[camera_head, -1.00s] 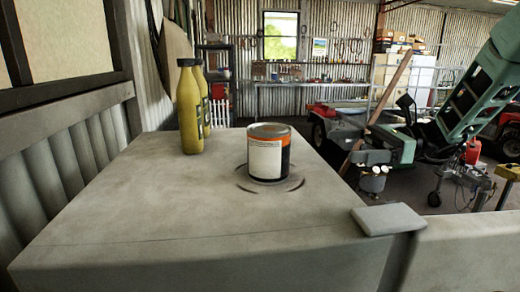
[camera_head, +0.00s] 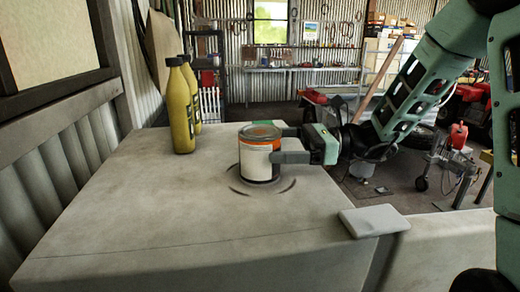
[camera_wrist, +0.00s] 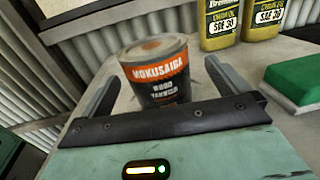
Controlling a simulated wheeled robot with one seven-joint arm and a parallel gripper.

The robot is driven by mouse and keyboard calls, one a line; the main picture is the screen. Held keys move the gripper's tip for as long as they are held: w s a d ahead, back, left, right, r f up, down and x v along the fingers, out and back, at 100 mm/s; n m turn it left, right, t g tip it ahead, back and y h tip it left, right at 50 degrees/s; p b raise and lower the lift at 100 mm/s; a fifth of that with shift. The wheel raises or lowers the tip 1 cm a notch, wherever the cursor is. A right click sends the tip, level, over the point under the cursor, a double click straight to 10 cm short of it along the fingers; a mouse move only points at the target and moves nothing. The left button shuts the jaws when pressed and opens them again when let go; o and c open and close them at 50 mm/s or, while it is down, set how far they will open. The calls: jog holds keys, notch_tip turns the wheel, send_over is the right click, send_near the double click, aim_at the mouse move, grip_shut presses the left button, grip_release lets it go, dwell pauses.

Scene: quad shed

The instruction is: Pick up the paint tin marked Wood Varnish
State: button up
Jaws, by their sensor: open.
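The paint tin (camera_head: 256,160) stands upright on the grey worktop. It has an orange band and a pale label in the head view. In the wrist view the tin (camera_wrist: 158,78) reads "Mokusaiba", with smaller upside-free lettering below that looks like "Wood Varnish". My gripper (camera_head: 278,145) has come in from the right, level with the tin. Its jaws are open, with one finger on the near side of the tin and one on the far side. In the wrist view the tin shows between the fingers of my gripper (camera_wrist: 163,82); I cannot tell whether they touch it.
Two yellow oil bottles (camera_head: 181,108) stand at the back left of the worktop (camera_head: 150,220). A green block with a white base (camera_wrist: 296,82) lies beside the tin, mostly hidden in the head view. A flat grey pad (camera_head: 374,221) is at the front right. The left front is clear.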

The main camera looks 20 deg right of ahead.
aim_at(260, 144)
jog(key=p+x, duration=0.1)
jog(key=x, duration=0.3)
jog(key=shift+s+a+p, duration=0.15)
jog(key=shift+a+p, duration=0.1)
jog(key=shift+p, duration=0.1)
jog(key=c, duration=1.5)
jog(key=shift+o, duration=0.2)
jog(key=shift+r, duration=0.1)
